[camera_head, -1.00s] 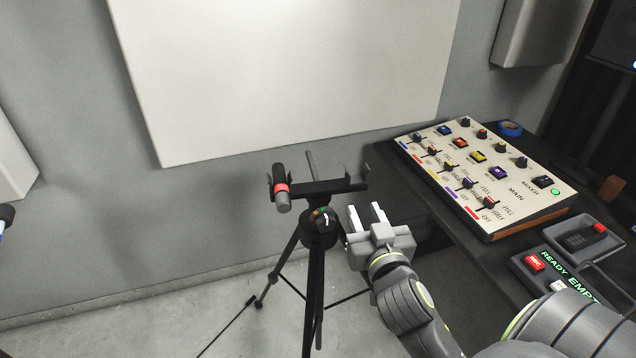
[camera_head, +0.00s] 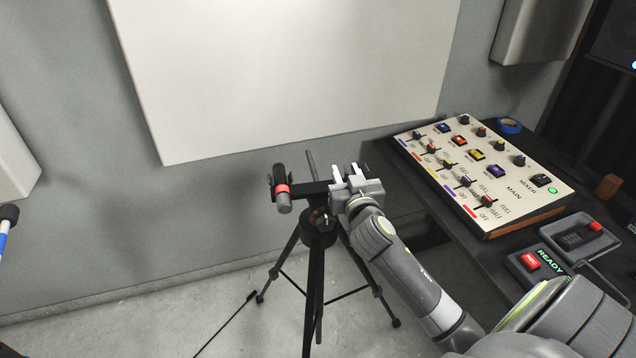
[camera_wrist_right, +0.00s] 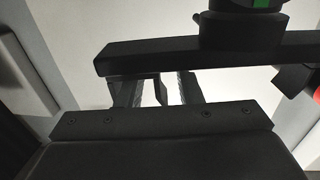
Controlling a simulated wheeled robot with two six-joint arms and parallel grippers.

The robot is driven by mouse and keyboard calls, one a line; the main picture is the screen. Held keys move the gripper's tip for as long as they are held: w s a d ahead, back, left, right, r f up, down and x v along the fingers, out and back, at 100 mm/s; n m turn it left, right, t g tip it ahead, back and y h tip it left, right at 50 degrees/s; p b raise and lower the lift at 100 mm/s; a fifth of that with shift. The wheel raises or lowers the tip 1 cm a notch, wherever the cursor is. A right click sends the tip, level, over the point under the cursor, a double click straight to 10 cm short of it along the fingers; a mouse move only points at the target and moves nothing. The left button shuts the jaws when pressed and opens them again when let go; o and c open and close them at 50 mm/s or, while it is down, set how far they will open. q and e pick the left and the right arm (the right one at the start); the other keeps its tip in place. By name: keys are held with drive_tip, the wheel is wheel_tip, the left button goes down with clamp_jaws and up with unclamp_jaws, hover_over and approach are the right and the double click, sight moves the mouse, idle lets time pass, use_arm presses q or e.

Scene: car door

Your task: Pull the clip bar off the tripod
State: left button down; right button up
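The clip bar (camera_head: 312,188) is a dark horizontal bar on top of the black tripod (camera_head: 316,240). A dark microphone with a red band (camera_head: 281,187) sits at its left end. My right gripper (camera_head: 347,172) is at the bar's right end, with its two pale fingers apart, and hides that end. In the right wrist view the bar (camera_wrist_right: 220,58) crosses in front of the spread fingers (camera_wrist_right: 157,90), and their tips are hidden behind it. I cannot tell whether they touch it. My left gripper is not in view.
A mixer panel (camera_head: 485,180) with knobs and sliders stands on the dark desk at the right. A small red-button box (camera_head: 532,262) is nearer. A dark-topped blue and white object (camera_head: 6,220) shows at the left edge. A pale wall panel (camera_head: 285,75) is behind the tripod.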

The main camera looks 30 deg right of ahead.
drive_tip(key=shift+w+d, duration=0.15)
drive_tip(key=shift+w, duration=0.2)
clamp_jaws()
wheel_tip(320, 180, up, 10)
drive_tip(key=shift+r+p, duration=0.15)
drive_tip(key=shift+p, duration=0.3)
wheel_tip(320, 180, up, 7)
drive_tip(key=p, duration=0.7)
idle(0.9)
